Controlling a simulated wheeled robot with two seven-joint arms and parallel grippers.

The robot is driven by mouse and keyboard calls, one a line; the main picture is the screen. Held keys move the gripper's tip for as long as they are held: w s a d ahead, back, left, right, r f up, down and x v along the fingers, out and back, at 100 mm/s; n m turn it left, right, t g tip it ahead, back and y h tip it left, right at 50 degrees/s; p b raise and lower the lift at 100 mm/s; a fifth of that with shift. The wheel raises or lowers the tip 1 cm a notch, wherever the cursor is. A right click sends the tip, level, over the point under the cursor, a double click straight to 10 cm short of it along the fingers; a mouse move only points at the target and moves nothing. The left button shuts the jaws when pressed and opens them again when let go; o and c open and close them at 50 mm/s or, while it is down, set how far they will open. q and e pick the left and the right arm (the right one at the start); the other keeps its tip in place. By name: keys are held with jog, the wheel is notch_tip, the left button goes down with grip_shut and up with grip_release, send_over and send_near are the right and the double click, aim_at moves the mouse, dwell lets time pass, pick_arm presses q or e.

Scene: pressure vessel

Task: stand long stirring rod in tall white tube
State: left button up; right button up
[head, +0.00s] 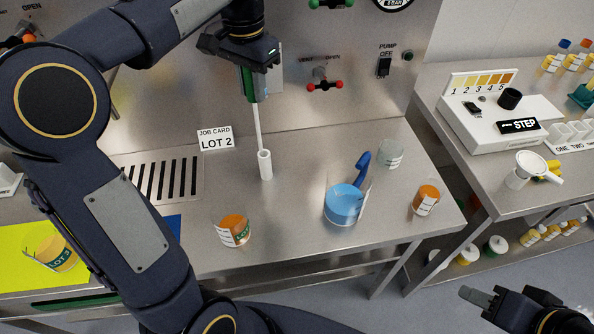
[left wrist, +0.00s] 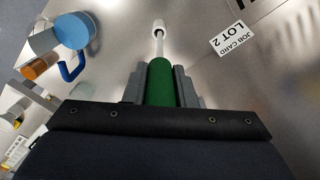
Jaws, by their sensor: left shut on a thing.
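The long stirring rod has a green handle (head: 248,82) and a thin white shaft (head: 257,125). My left gripper (head: 246,68) is shut on the green handle, and the rod hangs down nearly upright, slightly tilted. In the left wrist view the green handle (left wrist: 160,84) sits between the two fingers (left wrist: 160,88). The tall white tube (head: 265,165) stands upright on the steel bench. It also shows in the left wrist view (left wrist: 158,26). The shaft's lower end is at the tube's mouth; I cannot tell how far inside it is. My right gripper (head: 484,298) is empty, low at the right.
A job card (head: 215,138) stands behind the tube at left. An orange jar (head: 233,231), a blue container with handle (head: 343,204), a clear beaker (head: 390,153) and another orange jar (head: 426,200) stand around. A drain grille (head: 165,180) lies left.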

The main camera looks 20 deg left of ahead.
aim_at(256, 112)
pick_arm(q)
notch_tip(256, 112, down, 10)
jog(key=shift+w+d, duration=0.15)
jog(key=shift+w, duration=0.15)
jog(key=shift+f, duration=0.15)
jog(key=shift+f, duration=0.15)
jog(key=o, duration=1)
